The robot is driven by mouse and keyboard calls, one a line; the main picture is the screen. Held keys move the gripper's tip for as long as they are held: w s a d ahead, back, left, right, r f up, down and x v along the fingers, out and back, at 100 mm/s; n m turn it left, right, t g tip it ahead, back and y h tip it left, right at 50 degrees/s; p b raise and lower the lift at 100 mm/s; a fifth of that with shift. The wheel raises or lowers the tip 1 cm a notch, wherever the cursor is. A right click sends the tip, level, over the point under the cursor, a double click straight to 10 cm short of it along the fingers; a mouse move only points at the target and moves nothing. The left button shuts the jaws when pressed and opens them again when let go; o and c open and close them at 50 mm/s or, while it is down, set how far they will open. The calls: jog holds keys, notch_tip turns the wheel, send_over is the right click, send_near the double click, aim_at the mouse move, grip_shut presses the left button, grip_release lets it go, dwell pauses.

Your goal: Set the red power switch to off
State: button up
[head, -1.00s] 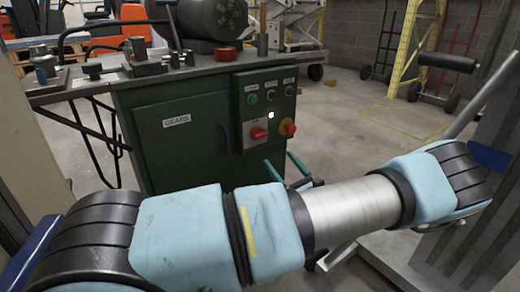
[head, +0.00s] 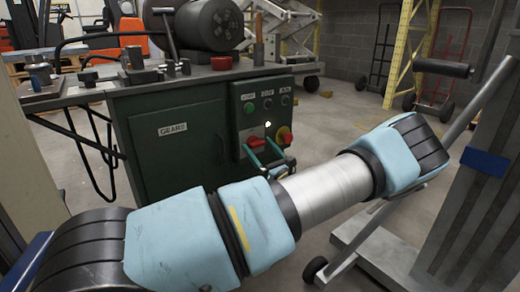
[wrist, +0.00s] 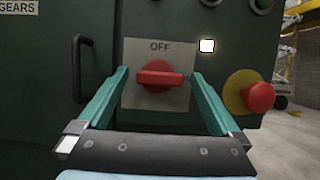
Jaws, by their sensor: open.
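The red power switch (wrist: 160,74) is a rotary knob on a grey plate marked OFF at the top. Its handle lies about horizontal in the wrist view. In the head view the switch (head: 256,141) sits low on the control panel of the green machine, partly behind my gripper. My gripper (wrist: 160,88) is open, with one teal finger to the left and one to the right of the knob, apart from it. In the head view my gripper (head: 264,152) is just in front of the panel.
A red mushroom button on a yellow base (wrist: 256,96) is right of the switch. A lit white square (wrist: 207,46) is above right. Green and other buttons (head: 249,107) line the panel top. A door handle (wrist: 82,68) is at the left. A hand truck (head: 440,70) stands beyond.

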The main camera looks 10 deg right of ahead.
jog(key=c, duration=1.4)
jog(key=shift+n, duration=0.4)
jog(key=n+g+y+p, duration=0.1)
jog(key=n, duration=0.1)
jog(key=n+y+p, duration=0.1)
jog(key=n, duration=0.2)
jog(key=shift+d+r+g, duration=0.1)
jog(key=shift+r+g, duration=0.05)
jog(key=shift+g, duration=0.25)
jog(key=n+g+y, duration=0.1)
jog(key=n, duration=0.2)
jog(key=n+g+y+p, duration=0.1)
jog(key=n, duration=0.2)
jog(key=shift+d+n+g+p, duration=0.1)
jog(key=shift+n+g+p, duration=0.2)
jog(key=n+g, duration=0.1)
jog(key=n, duration=0.2)
jog(key=n+g+p, duration=0.1)
jog(key=n, duration=0.2)
jog(key=shift+w+r+g+y, duration=0.1)
jog(key=shift+r+g+y, duration=0.1)
jog(key=shift+g+y, duration=0.15)
jog(key=shift+n+g+h+p, duration=0.45)
jog(key=shift+n+g+p, duration=0.25)
jog(key=shift+n, duration=1.3)
